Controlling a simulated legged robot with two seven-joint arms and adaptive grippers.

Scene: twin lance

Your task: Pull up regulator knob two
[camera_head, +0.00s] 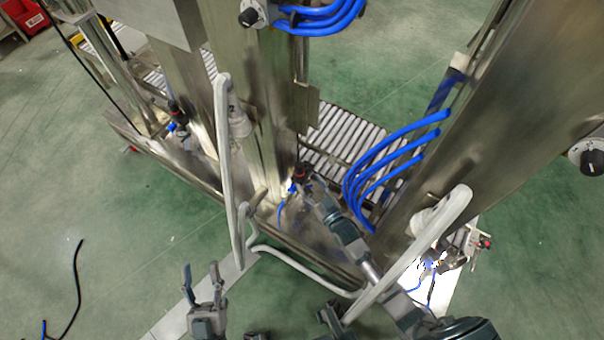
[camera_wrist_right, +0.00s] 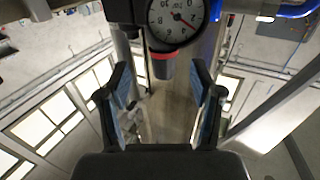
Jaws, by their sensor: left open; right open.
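A regulator with a dark knob and red ring (camera_head: 302,171) sits low on the middle steel column in the head view. In the right wrist view its round pressure gauge (camera_wrist_right: 176,20) faces me, with the red ring (camera_wrist_right: 163,56) and dark knob (camera_wrist_right: 163,71) below. My right gripper (camera_wrist_right: 160,92) is open, with one finger on each side of the knob's line; contact is not visible. In the head view the right gripper (camera_head: 316,190) is right beside this regulator. My left gripper (camera_head: 201,276) is open and empty over the floor, away from the regulators.
Another regulator (camera_head: 174,108) sits on the left column. Bent pale tube handles (camera_head: 224,170) stand in front of the machine. Blue hoses (camera_head: 385,160) loop right of the middle column. A roller conveyor (camera_head: 345,135) runs behind. Green floor (camera_head: 110,240) is open at the left.

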